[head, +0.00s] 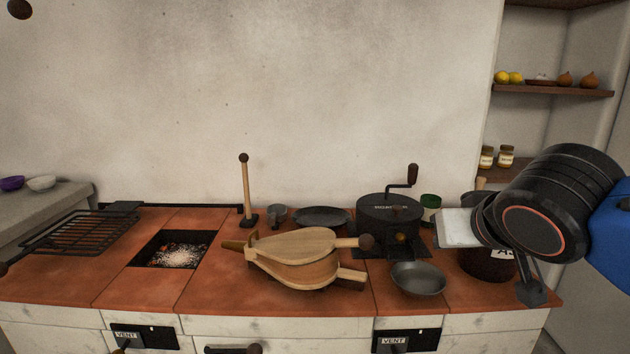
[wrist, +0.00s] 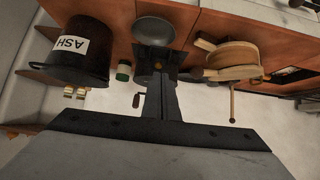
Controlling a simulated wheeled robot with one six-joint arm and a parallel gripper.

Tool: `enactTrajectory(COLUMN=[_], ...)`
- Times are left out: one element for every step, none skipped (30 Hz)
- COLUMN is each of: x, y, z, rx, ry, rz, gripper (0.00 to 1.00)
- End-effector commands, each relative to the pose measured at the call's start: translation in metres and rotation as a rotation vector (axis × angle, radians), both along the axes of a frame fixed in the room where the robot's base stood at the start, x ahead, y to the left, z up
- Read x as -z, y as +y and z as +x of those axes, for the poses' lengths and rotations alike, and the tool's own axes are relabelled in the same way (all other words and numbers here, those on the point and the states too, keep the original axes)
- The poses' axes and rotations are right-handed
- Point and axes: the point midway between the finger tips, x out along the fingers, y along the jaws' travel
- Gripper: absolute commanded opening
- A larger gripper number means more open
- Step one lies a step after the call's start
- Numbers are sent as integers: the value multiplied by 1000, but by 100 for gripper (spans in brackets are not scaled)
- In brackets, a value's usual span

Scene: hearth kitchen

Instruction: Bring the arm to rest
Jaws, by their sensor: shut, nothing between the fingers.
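My gripper (wrist: 161,76) shows in the wrist view with its two dark fingers together and nothing between them. Its broad grey body fills the bottom of that view. In the head view my arm reaches in from the right edge, raised over the right end of the counter. Its end points left and partly covers the black ash bucket (head: 484,265). I cannot make out the fingertips in the head view. The ash bucket also shows upside down at the left of the wrist view (wrist: 77,65).
On the counter (head: 140,290) are wooden bellows (head: 290,243), a black crank drum (head: 388,215), a dark pan (head: 418,279), an upright wooden-handled tool (head: 246,190), a green jar (head: 430,207) and a grill rack (head: 80,232). An ember pit (head: 178,250) is open. Shelves (head: 550,91) stand at right.

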Motion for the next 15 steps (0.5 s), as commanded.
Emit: enactTrajectory(x=[5, 7, 11, 13, 16, 20, 23, 26, 30, 34, 38, 44, 48, 52, 59], y=[-2, -4, -6, -7, -8, -10, -12, -13, -16, -18, -20, -23, -25, -27, -30], z=[-1, -1, -3, -4, -4, -6, -7, -8, -10, -11, -13, -15, -17, -19, -22], rx=[5, 5, 6, 8, 9, 10, 11, 13, 15, 17, 18, 20, 21, 21, 25], ry=[10, 16, 24, 30, 36, 45, 52, 59, 72, 80, 90, 103, 113, 124, 140], rz=[-4, -7, -10, -12, -13, -16, -20, -21, -24, -27, -29, -32, -34, -37, -38], gripper=[0, 0, 0, 0, 0, 0, 0, 0, 0, 0, 0, 0, 0, 0, 0])
